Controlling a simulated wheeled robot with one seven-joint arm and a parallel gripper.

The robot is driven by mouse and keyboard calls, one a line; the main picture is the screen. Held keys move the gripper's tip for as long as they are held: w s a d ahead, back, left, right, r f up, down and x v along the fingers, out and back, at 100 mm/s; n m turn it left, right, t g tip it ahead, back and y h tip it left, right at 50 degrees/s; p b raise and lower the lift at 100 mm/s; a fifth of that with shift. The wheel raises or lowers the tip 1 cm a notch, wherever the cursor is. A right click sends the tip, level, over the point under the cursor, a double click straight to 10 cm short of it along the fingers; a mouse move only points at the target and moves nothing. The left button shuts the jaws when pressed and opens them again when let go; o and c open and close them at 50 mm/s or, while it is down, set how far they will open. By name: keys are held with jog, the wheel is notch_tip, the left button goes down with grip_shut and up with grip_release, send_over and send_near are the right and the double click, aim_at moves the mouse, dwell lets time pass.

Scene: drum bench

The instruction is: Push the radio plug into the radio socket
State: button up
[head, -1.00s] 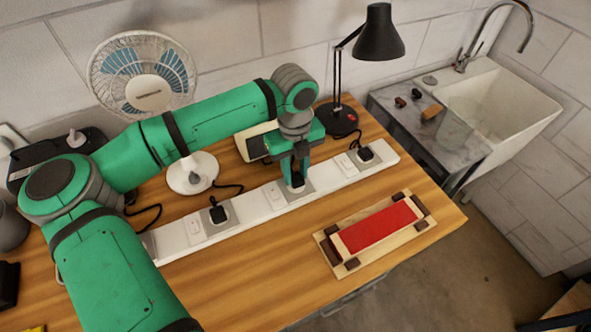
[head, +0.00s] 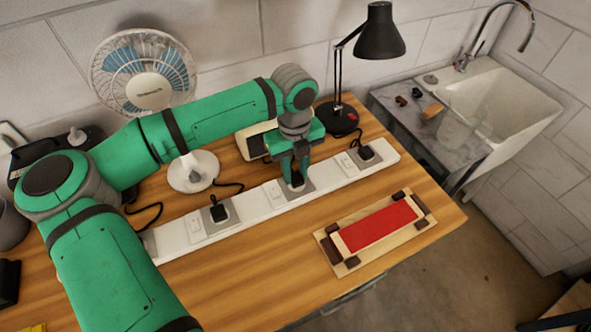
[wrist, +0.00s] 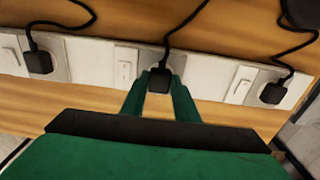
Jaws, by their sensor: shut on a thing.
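My gripper (head: 294,181) points down over the middle grey socket plate of the white power strip (head: 247,217). Its fingers are shut on a black plug, the radio plug (wrist: 159,80), with a black cord running up from it in the wrist view. The plug sits at the radio socket (wrist: 176,62), a grey plate partly hidden behind the plug and fingers. I cannot tell whether the plug is fully seated. The cream radio (head: 256,141) stands behind the strip, partly hidden by my arm.
Other black plugs sit on the strip to the left (head: 219,212) and right (head: 366,153). A fan (head: 145,85) and a black lamp (head: 379,35) stand behind. A wooden tray with a red pad (head: 380,226) lies in front. The bench front is mostly clear.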

aim_at(295, 174)
jog(key=shift+f, duration=0.6)
dwell(0.8)
jog(key=o, duration=1.1)
jog(key=shift+o, duration=0.2)
notch_tip(295, 174, up, 11)
jog(key=shift+w, duration=0.2)
jog(key=shift+f, duration=0.15)
